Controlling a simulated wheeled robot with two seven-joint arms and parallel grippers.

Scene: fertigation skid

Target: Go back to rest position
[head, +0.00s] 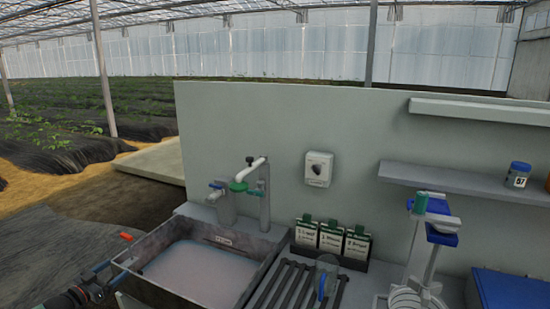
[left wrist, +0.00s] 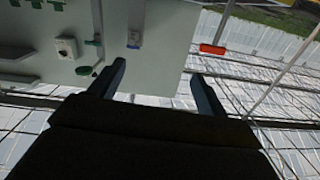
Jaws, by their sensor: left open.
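My left gripper (head: 108,273) is at the lower left of the head view, beside the left wall of the grey sink basin (head: 255,262). Its two fingers are apart with nothing between them. In the left wrist view the gripper (left wrist: 160,70) also shows open and empty, with the wall panel and greenhouse roof beyond, tilted. My right gripper is not in view.
An orange-red piece (head: 126,237) is at the basin's left corner. A white tap with a green valve (head: 240,187) stands behind the basin. Seed-packet-like cards (head: 331,237), a slatted rack (head: 290,287) and a blue-and-white stand (head: 428,240) are to the right.

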